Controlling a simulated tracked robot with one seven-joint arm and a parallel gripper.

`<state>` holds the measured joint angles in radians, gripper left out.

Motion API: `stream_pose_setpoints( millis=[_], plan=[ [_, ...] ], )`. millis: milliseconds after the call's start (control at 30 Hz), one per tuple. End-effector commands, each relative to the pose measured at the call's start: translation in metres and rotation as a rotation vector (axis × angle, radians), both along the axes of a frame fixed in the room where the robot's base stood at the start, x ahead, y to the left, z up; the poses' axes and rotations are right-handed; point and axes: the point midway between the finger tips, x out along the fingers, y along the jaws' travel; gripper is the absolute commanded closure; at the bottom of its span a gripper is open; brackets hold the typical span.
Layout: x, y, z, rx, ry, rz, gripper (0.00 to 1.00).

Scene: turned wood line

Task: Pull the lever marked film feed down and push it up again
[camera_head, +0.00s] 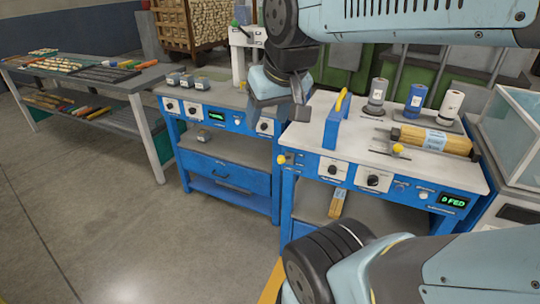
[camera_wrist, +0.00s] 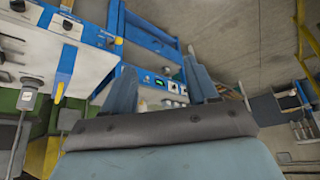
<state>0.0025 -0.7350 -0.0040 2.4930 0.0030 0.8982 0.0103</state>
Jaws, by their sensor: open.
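The right blue bench (camera_head: 310,205) has a panel with dials, a small yellow knob (camera_head: 281,159) at its left end and a green display (camera_head: 454,201) reading "0 FED". The panel labels are too small to read, so I cannot tell for certain which control is the film feed lever. A yellow handle (camera_head: 341,100) stands on a blue upright on the bench top; a yellow handle also shows in the wrist view (camera_wrist: 59,92). My gripper (camera_head: 278,98) is open and empty, above and left of the bench top, apart from the controls. Its two fingers show in the wrist view (camera_wrist: 158,60).
A wrapped wood bundle (camera_head: 436,138) lies on the bench top, with several rolls (camera_head: 417,97) behind it. A grey rack (camera_head: 140,80) is at far left. Open floor (camera_head: 110,230) lies in front.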

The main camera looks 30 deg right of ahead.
Motion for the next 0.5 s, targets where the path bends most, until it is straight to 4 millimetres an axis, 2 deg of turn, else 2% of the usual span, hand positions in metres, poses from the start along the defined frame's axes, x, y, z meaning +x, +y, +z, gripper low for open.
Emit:
stream_pose_setpoints(
  millis=[267, 500],
  plan=[
    [0.051, -0.017, -0.011, 0.097, 0.082, -0.159, 0.41],
    [0.105, -0.045, -0.033, 0.188, 0.164, -0.359, 0.41]
  ],
)
